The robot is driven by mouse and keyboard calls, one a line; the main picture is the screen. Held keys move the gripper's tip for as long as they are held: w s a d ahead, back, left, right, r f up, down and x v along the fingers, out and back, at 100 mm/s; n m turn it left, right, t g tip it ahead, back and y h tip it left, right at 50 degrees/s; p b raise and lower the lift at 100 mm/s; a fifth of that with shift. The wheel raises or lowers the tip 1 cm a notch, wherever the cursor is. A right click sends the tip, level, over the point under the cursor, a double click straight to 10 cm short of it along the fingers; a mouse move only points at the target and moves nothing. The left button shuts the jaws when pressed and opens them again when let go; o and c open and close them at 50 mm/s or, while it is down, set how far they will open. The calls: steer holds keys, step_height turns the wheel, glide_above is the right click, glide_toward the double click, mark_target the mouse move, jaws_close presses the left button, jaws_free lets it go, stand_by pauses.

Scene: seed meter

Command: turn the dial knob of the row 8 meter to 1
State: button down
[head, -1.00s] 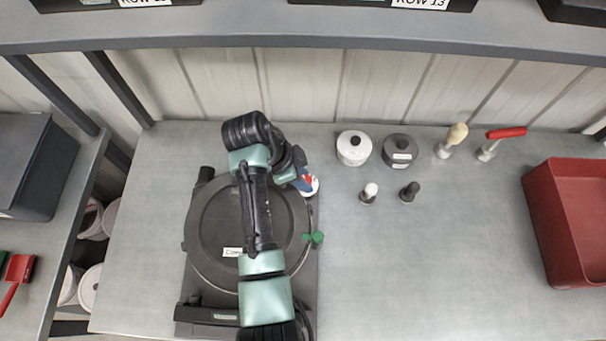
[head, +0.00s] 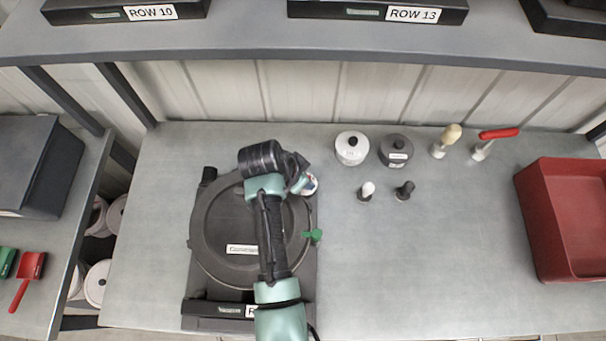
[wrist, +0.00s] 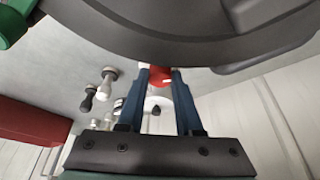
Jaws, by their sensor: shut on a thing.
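The meter (head: 212,232) is a dark grey unit with a round lid on the bench, partly hidden under my arm. Its row label is mostly covered; only an "R" shows. The dial is at its upper right side; a white rim (head: 313,186) shows beside my gripper (head: 304,181). In the wrist view, the red knob (wrist: 160,76) sits between the blue fingertips of my gripper (wrist: 161,82), which is shut on it. The dial's numbers and pointer cannot be read.
A green lever (head: 314,236) sticks out at the meter's right side. White (head: 352,150) and dark (head: 396,154) lidded pots, small knobbed pieces and handled tools stand to the right. A red bin (head: 539,240) is at far right. A shelf (head: 250,42) crosses above. The middle right bench is clear.

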stand_by(0.4)
steer(key=c, duration=0.6)
jaws_free()
steer(key=shift+o, duration=0.2)
steer(key=b+v, duration=0.2)
steer(key=v, duration=1.1)
